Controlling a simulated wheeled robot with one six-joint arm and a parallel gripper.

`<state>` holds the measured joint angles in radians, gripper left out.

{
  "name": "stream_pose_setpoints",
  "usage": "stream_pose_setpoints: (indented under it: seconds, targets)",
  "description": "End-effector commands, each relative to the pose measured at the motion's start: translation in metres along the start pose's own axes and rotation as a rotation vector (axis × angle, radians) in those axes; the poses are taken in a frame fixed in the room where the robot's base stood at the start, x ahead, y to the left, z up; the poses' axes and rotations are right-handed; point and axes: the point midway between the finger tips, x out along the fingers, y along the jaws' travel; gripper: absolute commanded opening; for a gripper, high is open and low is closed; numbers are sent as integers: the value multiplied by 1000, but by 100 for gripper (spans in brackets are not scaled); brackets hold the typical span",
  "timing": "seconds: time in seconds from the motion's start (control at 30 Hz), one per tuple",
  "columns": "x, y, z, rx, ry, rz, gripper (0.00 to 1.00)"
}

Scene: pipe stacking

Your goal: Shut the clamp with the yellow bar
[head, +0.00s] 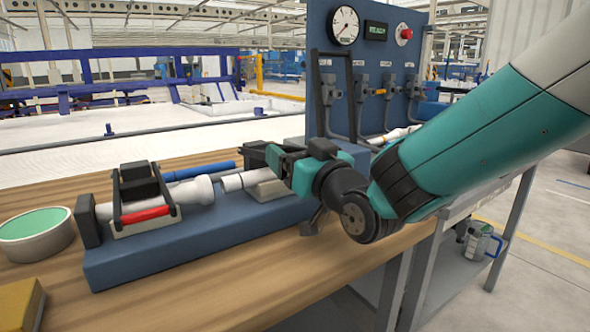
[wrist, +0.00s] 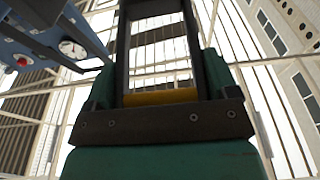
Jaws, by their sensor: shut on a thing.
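My gripper (head: 285,165) is at the right end of the blue fixture, beside the grey clamp base (head: 268,191). In the wrist view, my gripper (wrist: 160,100) is shut on the yellow bar (wrist: 162,96), which spans the clamp's black frame (wrist: 122,50). The yellow bar is hidden in the head view. A short white pipe end (head: 233,182) lies in the fixture by this clamp. The other clamp, with a red bar (head: 145,215), lies folded down over the wider white pipe (head: 198,190).
The blue fixture block (head: 180,245) sits on a wooden table (head: 310,275). A blue rod (head: 200,170) lies behind it. A round green-topped container (head: 36,235) and a yellow box (head: 20,303) stand at left. A blue gauge panel (head: 375,75) rises behind my arm.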

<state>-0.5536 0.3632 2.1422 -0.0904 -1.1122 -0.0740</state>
Motion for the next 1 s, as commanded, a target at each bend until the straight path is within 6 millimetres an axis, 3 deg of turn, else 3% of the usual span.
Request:
stream_pose_setpoints:
  seconds: [0.07, 0.57, 0.6, 0.67, 1.0]
  targets:
    - [-3, 0, 11, 0, 27, -1, 37]
    - [-4, 0, 9, 1, 61, -1, 37]
    - [-4, 0, 9, 1, 61, -1, 84]
    - [-4, 0, 9, 1, 61, -1, 96]
    - [-8, 0, 10, 0, 61, 0, 96]
